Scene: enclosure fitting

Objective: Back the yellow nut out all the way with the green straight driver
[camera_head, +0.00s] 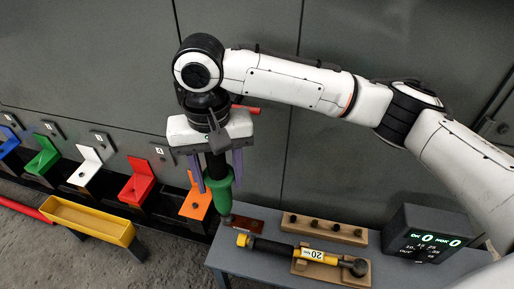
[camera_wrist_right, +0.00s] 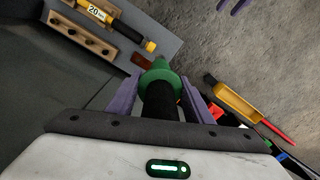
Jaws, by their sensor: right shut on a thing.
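The green straight driver (camera_head: 220,190) is upright in my right gripper (camera_head: 218,176), with its black upper part between the purple fingers. Its green collar also shows in the wrist view (camera_wrist_right: 160,76), between the fingers (camera_wrist_right: 163,98). The driver's lower end is by the left end of the grey bench, beside a small red-brown block (camera_head: 247,225); I cannot tell whether they touch. I cannot make out the yellow nut in either view. Two purple fingertips, apart, at the wrist view's top edge look like my left gripper (camera_wrist_right: 232,5); nothing shows between them.
The grey bench (camera_head: 225,262) carries a yellow-black tool marked 20 (camera_head: 285,250), a wooden rack with several pegs (camera_head: 325,229) and a dark counter box (camera_head: 430,235) reading OK 0, NOK 0. Coloured bins and a yellow tray (camera_head: 90,222) stand left. A cabinet wall is behind.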

